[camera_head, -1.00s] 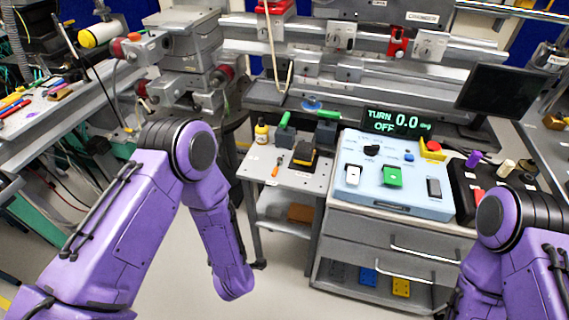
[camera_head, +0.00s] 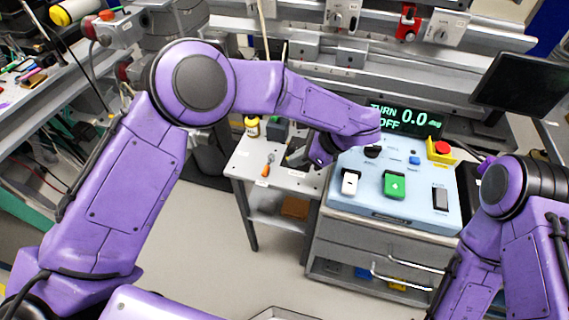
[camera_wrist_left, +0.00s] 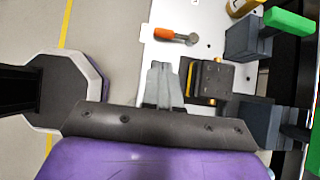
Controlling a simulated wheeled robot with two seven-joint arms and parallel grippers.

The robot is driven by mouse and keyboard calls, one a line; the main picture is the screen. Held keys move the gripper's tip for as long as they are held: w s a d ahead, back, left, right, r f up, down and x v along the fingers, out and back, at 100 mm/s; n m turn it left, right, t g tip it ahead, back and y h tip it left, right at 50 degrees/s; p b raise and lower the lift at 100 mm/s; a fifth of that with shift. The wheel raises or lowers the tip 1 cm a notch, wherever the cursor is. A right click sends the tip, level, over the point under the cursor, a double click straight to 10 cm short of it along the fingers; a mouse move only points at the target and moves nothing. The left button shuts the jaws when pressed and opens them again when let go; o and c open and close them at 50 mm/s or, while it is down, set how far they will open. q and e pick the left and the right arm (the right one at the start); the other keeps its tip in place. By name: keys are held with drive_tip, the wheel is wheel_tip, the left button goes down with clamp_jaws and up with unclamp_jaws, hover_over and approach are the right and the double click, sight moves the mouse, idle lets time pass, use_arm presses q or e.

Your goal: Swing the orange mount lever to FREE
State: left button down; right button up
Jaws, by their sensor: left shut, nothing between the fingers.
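The orange lever (camera_head: 266,168) lies at the front of the pale side table, with a metal end towards the back. In the left wrist view the lever (camera_wrist_left: 172,35) has its orange grip to the left and its metal end to the right. No FREE marking can be read. My left gripper (camera_head: 293,158) is above the table, to the right of the lever in the head view. Its fingers (camera_wrist_left: 160,72) are together, empty and apart from the lever. My right gripper is out of view; only upper parts of that arm show.
A dark block with yellow edges (camera_wrist_left: 212,80) stands beside my left fingers. A dark clamp with a green handle (camera_wrist_left: 287,20) and a yellow bottle (camera_head: 252,126) are further back. The blue control panel (camera_head: 375,208) stands right of the side table (camera_head: 245,160).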

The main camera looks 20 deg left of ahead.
sight(268, 166)
use_arm(q)
drive_tip(key=p+x, duration=0.1)
drive_tip(key=x, duration=0.7)
drive_tip(key=shift+w+a+f+p, duration=0.2)
drive_tip(key=shift+f+p, duration=0.15)
drive_tip(key=shift+f, duration=0.05)
drive_tip(key=shift+w+a+f, duration=0.1)
drive_tip(key=shift+a+f, duration=0.15)
drive_tip(key=shift+f, duration=0.1)
